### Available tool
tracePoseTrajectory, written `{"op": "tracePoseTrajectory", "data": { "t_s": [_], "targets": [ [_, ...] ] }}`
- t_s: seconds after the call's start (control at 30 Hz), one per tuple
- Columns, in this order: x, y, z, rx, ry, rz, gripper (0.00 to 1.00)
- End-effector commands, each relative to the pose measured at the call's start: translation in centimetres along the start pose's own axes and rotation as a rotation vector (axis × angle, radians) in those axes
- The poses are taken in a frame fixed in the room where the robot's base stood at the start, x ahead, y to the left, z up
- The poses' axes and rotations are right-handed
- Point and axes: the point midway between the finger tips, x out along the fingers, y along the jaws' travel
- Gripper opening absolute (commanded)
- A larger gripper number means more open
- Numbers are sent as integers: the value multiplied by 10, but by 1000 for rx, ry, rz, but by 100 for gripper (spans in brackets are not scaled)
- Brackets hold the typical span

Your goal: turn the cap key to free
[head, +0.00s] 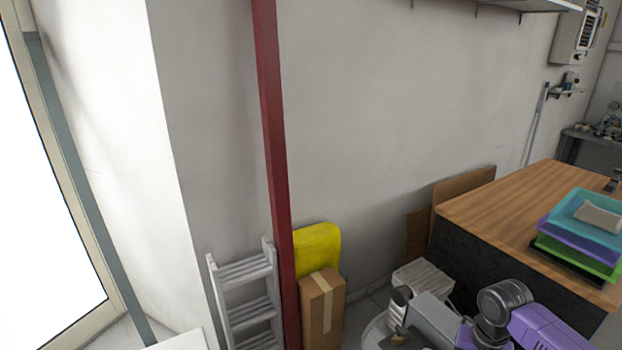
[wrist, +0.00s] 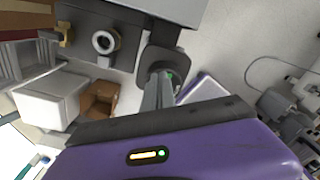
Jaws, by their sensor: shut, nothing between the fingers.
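My gripper (wrist: 160,88) shows in the wrist view as narrow grey fingers, close together and shut, with nothing between them. Its tips overlap a dark grey part with a small green spot in the picture; I cannot tell whether they touch it. I cannot make out the cap key for certain in either view. A white ring with a dark centre (wrist: 105,41) lies up and left of the fingers, on or against a dark grey surface. A brass-coloured piece (wrist: 65,34) is farther left. In the head view my purple and grey arm is at the bottom right, and the fingertips are not clear.
A wood-topped counter (head: 500,205) with stacked coloured trays (head: 575,228) stands at the right. A red post (head: 272,130), a ladder (head: 248,302) and a cardboard box (head: 322,305) are left of my arm. An open brown box (wrist: 99,101) is in the wrist view.

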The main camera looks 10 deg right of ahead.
Motion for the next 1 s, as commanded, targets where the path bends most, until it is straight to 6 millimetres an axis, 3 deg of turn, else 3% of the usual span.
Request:
{"op": "tracePoseTrajectory", "data": {
  "t_s": [1.0],
  "targets": [
    [-2,14,6,0,-3,0,0]
  ]
}}
